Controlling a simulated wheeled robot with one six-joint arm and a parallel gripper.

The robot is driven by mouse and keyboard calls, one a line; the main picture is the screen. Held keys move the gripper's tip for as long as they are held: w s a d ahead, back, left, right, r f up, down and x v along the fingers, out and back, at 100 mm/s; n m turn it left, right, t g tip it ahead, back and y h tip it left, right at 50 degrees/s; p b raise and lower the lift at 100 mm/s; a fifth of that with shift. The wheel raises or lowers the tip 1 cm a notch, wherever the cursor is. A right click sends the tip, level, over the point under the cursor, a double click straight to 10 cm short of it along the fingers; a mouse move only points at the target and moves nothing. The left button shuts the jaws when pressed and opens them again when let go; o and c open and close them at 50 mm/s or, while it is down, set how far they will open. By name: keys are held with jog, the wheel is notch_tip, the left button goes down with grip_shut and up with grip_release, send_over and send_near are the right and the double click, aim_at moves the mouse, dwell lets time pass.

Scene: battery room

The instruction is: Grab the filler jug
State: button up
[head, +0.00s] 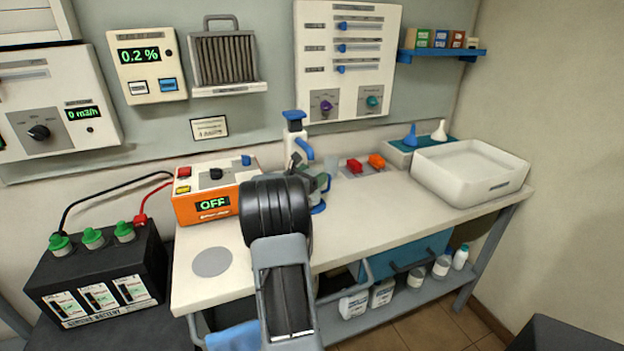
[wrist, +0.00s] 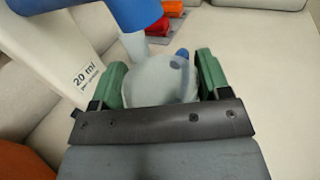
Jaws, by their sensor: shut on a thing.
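The filler jug is a pale, translucent vessel with some blue on it. In the wrist view the jug (wrist: 160,85) sits between the two green fingers of my gripper (wrist: 160,82), which are shut on it from both sides. In the head view the jug (head: 317,198) is partly hidden behind my wrist, and my gripper (head: 312,180) is around it on the bench. I cannot tell whether the jug touches the bench.
An orange box reading OFF (head: 212,190) stands left on the bench (head: 350,225), near a grey disc (head: 212,262). Red and orange pieces (head: 365,164) lie behind right. A white tray (head: 470,172) and small funnels (head: 438,132) are at the far right. A black battery (head: 98,275) stands left.

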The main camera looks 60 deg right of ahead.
jog(key=w+a+r, duration=0.2)
jog(key=w+a, duration=0.1)
jog(key=a, duration=1.4)
jog(key=shift+w+a+r, duration=0.15)
jog(key=shift+a, duration=0.1)
